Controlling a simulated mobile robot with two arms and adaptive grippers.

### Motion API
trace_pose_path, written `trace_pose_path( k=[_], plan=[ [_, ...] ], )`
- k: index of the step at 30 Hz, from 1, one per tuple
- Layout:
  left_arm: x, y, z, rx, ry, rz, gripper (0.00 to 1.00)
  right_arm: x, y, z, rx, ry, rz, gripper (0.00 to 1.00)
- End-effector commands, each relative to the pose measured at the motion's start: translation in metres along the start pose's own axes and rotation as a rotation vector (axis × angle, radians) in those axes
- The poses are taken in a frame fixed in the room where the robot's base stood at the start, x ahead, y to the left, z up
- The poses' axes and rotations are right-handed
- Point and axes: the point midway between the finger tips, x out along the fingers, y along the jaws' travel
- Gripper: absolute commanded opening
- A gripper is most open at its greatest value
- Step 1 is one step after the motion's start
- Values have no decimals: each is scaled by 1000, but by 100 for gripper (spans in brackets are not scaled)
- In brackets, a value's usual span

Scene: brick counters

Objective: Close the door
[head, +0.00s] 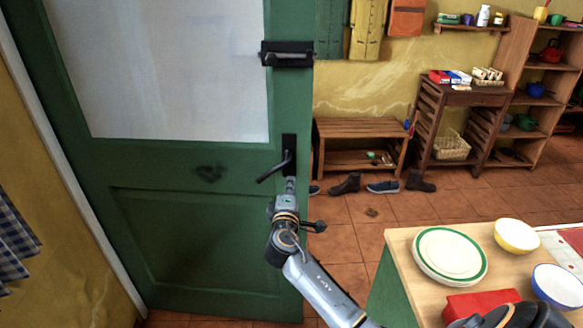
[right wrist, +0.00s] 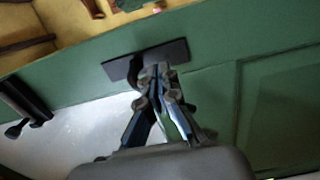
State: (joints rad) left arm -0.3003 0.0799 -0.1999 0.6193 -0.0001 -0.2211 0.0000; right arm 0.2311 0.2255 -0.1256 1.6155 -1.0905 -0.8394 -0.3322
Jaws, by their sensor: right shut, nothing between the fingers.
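The green door (head: 160,240) with a pale glass pane (head: 170,70) fills the left of the head view. Its right edge stands free, and the room shows past it. A black lever handle (head: 274,171) sits near that edge, below a dark latch (head: 286,55). My right gripper (head: 290,184) is shut and empty, with its tips at the handle plate, just under the lever. In the right wrist view the shut fingers (right wrist: 161,72) overlap the black handle plate (right wrist: 122,68). They hide part of the handle, so I cannot tell whether they touch it. My left gripper is not in view.
A counter (head: 405,246) with plates, bowls and a red item (head: 480,304) stands at the lower right, close to my right arm. A wooden bench (head: 360,128), shoes and shelves stand along the back wall. Tiled floor (head: 345,240) is clear between door and counter.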

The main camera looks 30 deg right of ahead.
Motion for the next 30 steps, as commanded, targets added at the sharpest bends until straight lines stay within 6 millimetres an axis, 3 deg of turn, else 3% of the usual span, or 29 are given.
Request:
trace_pose_path(
  k=[6, 12, 30],
  plan=[
    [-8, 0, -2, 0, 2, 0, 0, 44, 3, 0, -1, -1, 1, 0],
    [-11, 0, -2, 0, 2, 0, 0, 64, 1, 0, 1, 1, 0, 0],
    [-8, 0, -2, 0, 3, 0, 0, 73, -1, 1, 0, 7, 0, 0]
  ],
)
